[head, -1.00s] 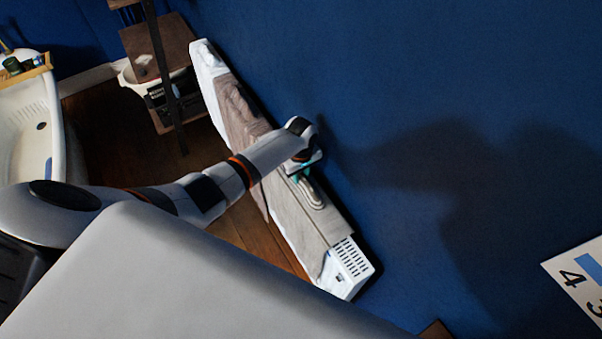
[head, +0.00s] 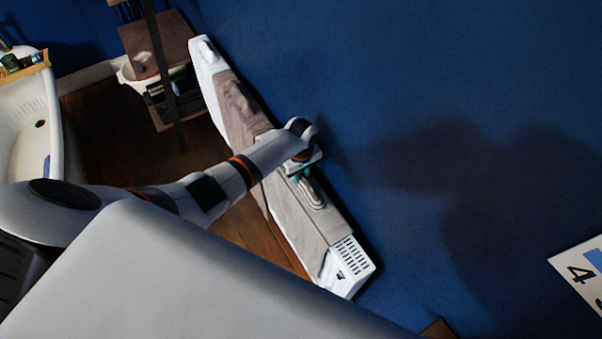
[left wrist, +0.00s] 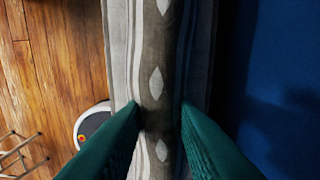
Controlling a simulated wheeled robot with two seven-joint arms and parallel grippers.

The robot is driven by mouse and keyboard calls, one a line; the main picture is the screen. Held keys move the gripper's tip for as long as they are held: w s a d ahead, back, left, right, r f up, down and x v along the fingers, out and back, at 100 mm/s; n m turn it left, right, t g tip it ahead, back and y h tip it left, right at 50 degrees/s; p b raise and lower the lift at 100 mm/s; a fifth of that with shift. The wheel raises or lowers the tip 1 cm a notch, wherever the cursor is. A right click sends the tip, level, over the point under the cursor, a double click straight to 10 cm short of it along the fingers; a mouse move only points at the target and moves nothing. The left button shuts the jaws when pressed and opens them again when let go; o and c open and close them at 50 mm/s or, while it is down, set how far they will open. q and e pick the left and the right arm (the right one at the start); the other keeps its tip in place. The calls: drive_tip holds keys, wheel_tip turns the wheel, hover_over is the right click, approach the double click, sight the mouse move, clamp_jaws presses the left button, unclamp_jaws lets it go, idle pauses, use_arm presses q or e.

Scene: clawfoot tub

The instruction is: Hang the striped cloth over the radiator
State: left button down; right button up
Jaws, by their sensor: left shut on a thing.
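The striped cloth (head: 297,222) is grey-beige and lies draped along the top of the white radiator (head: 348,268), with part of it hanging down the side facing the room. It is bunched in folds toward the far end. In the left wrist view the cloth (left wrist: 155,50) shows pale stripes and a dark band with white diamonds. My left gripper (head: 310,190) is at the radiator's top, its teal fingers (left wrist: 160,105) shut on a fold of the cloth. The radiator's vented near end is bare. My right gripper is not in view.
A blue wall (head: 450,80) stands close behind the radiator. A white tub (head: 22,130) is at the left, and a wooden shelf unit (head: 165,45) at the back. A round white-rimmed object (left wrist: 93,122) is on the wooden floor beside the radiator.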

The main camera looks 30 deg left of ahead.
use_arm(q)
drive_tip(key=shift+f+b, duration=0.45)
drive_tip(key=shift+f, duration=0.25)
drive_tip(key=c, duration=1.1)
unclamp_jaws()
drive_tip(key=shift+r, duration=0.1)
drive_tip(key=shift+r+p, duration=2.65)
drive_tip(key=shift+p, duration=0.35)
drive_tip(key=shift+r, duration=1.25)
